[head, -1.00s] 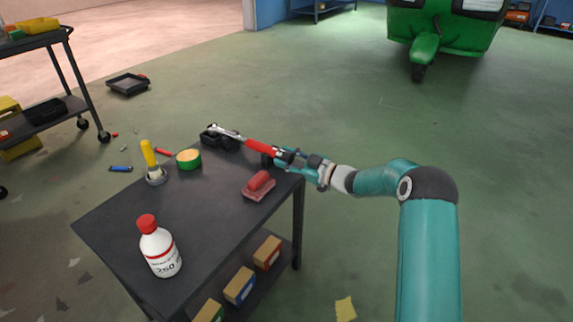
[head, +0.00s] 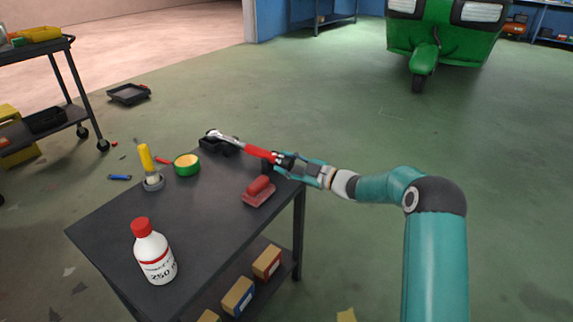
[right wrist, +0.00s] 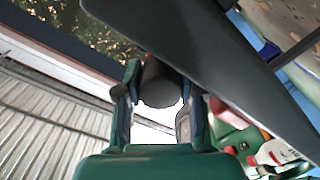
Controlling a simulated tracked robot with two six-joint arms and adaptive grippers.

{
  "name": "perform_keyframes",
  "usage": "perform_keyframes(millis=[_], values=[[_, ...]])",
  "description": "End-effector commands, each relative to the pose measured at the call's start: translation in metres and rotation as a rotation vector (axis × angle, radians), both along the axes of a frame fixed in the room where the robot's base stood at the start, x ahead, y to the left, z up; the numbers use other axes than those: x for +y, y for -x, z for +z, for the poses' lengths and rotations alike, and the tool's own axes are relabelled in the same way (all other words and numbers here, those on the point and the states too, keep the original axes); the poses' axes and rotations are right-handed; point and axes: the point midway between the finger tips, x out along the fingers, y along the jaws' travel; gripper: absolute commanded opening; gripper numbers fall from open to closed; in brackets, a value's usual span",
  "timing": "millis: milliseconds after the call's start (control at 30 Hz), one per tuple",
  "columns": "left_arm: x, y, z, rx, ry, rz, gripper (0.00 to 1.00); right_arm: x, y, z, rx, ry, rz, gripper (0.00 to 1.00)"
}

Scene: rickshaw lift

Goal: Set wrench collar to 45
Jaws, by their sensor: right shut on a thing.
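The wrench lies along the far edge of the cart top, with a chrome head (head: 222,136) at its left end and a red handle (head: 259,152) pointing right. Its head end rests over a black cradle (head: 214,146). My right gripper (head: 283,160) is shut on the dark collar at the handle's right end. In the right wrist view the dark round collar (right wrist: 160,84) sits between the two fingers. The collar's scale and setting cannot be read. My left gripper is in neither view.
The dark cart top (head: 190,225) also carries a white bottle with red cap (head: 154,252), a green-rimmed tin (head: 187,165), a yellow-handled brush (head: 147,160) and a red block (head: 259,191). A green rickshaw (head: 440,40) stands behind. Floor right of the cart is mostly clear.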

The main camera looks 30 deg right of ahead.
Motion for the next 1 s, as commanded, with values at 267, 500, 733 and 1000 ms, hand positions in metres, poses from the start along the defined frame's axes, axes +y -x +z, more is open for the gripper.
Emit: perform_keyframes(millis=[267, 500, 733, 1000], values=[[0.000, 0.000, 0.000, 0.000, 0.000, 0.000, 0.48, 0.001, 0.000, -0.001, 0.001, -0.001, 0.002, 0.65], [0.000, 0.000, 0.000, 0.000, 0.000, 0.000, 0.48, 0.000, 0.000, 0.000, 0.000, -0.001, 0.001, 0.65], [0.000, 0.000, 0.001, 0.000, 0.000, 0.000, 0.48, -0.006, 0.012, 0.000, 0.001, -0.002, -0.001, 0.65], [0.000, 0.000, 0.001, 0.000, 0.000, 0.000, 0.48, -0.026, 0.058, 0.001, 0.002, -0.001, -0.003, 0.65]])
